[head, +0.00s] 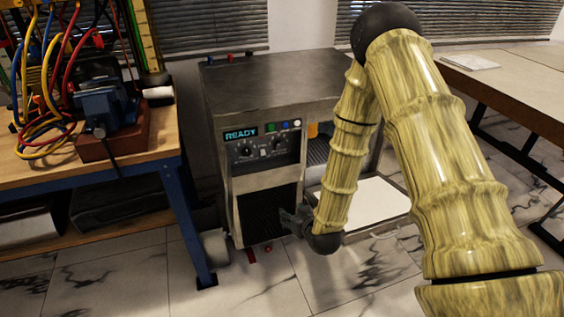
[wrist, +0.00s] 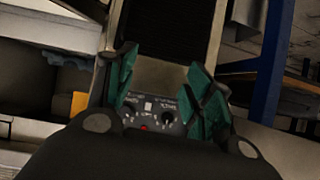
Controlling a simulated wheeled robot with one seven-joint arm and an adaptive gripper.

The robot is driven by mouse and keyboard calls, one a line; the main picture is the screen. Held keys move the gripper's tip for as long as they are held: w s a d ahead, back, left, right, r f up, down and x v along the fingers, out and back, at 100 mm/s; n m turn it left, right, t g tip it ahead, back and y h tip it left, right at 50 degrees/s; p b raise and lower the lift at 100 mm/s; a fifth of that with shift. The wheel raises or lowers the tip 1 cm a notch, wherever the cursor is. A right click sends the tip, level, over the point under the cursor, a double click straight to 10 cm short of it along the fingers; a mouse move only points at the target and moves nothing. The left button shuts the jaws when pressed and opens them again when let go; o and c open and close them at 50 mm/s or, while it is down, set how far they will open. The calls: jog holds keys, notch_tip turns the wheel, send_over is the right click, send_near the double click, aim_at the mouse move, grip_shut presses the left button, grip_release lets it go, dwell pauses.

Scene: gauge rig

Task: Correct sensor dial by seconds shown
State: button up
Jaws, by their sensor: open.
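The grey metal gauge rig (head: 280,85) stands on the floor in the middle of the head view. Its small display (head: 241,133) reads "READY" in cyan; I see no seconds figure on it. Below the display are a left dial (head: 246,150) and a right dial (head: 293,143), both dark knobs. In the wrist view the panel appears upside down, with two dark dials (wrist: 168,118) (wrist: 129,112) between the fingers. My gripper (wrist: 163,65) is open and empty, with green pads. In the head view my gripper (head: 293,221) is low before the rig's dark grille, apart from the dials.
A workbench (head: 150,143) with cables and a blue vise (head: 108,105) stands close on the left. A white-topped tray (head: 368,203) lies right of the rig, partly behind my arm. Another table (head: 510,85) is at the right. Marble floor is clear in front.

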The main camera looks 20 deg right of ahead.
jog(key=w+d+r+t+b, duration=0.2)
jog(key=w+r+t+b, duration=0.25)
jog(key=w, duration=0.45)
jog(key=t+b, duration=0.2)
jog(key=b, duration=0.1)
send_near(281, 146)
jog(key=w, duration=0.2)
jog(key=w+b, duration=0.1)
jog(key=w, duration=0.2)
jog(key=w+b, duration=0.1)
jog(key=w, duration=0.2)
jog(key=shift+w+a+r, duration=0.25)
jog(key=shift+a, duration=0.05)
jog(key=c, duration=1)
